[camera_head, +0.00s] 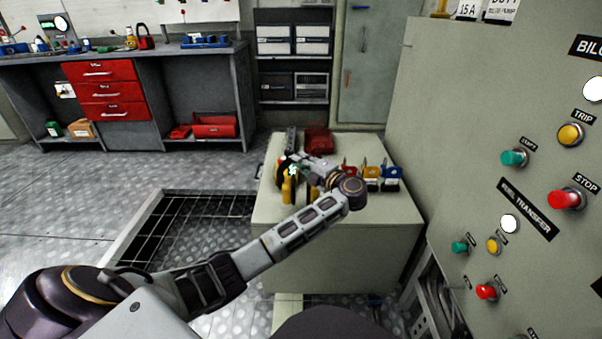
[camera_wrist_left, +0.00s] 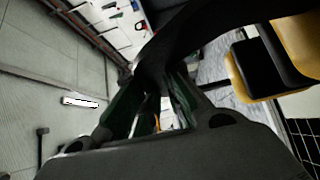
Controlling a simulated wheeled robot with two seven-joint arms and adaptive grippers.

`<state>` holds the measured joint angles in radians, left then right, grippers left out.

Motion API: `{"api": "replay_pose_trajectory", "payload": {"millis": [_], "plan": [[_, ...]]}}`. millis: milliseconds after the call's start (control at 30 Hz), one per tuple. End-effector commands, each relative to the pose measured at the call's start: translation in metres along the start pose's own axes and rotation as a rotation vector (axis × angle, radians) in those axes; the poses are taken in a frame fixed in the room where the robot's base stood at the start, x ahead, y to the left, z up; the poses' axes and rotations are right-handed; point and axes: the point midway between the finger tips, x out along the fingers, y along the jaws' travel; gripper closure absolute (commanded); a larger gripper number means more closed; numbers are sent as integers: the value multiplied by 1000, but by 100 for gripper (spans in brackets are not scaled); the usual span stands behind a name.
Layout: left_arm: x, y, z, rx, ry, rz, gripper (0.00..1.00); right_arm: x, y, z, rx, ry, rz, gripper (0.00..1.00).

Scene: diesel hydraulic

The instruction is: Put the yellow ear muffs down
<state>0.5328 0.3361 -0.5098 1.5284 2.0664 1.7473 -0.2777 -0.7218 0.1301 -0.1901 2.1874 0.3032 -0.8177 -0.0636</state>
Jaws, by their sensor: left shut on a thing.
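The yellow ear muffs (camera_head: 288,190) show in the head view at the left part of the beige cabinet top (camera_head: 315,220), partly hidden by my left gripper (camera_head: 292,167). In the left wrist view, my left gripper (camera_wrist_left: 155,100) is shut on the dark headband (camera_wrist_left: 205,32) of the ear muffs. Their yellow and black cups (camera_wrist_left: 238,78) hang to the right in that view. I cannot tell whether the cups touch the cabinet top. My right gripper is not in view.
Red, yellow and blue padlock-like items (camera_head: 371,174) stand right of my left wrist on the cabinet. A red object (camera_head: 318,140) lies at its back. A control panel (camera_head: 480,120) rises to the right. A dark floor grating (camera_head: 190,235) lies left of the cabinet.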

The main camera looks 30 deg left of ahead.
Motion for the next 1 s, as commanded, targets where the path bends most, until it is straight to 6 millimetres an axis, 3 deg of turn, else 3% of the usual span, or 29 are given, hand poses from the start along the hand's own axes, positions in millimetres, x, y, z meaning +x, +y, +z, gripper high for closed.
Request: {"api": "replay_pose_trajectory", "payload": {"millis": [333,700,1000], "plan": [[0,-2,0,0,0,2,100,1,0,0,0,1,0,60],[0,-32,0,1,0,2,100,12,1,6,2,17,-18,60],[0,-36,0,-1,0,1,100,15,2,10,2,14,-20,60]]}}
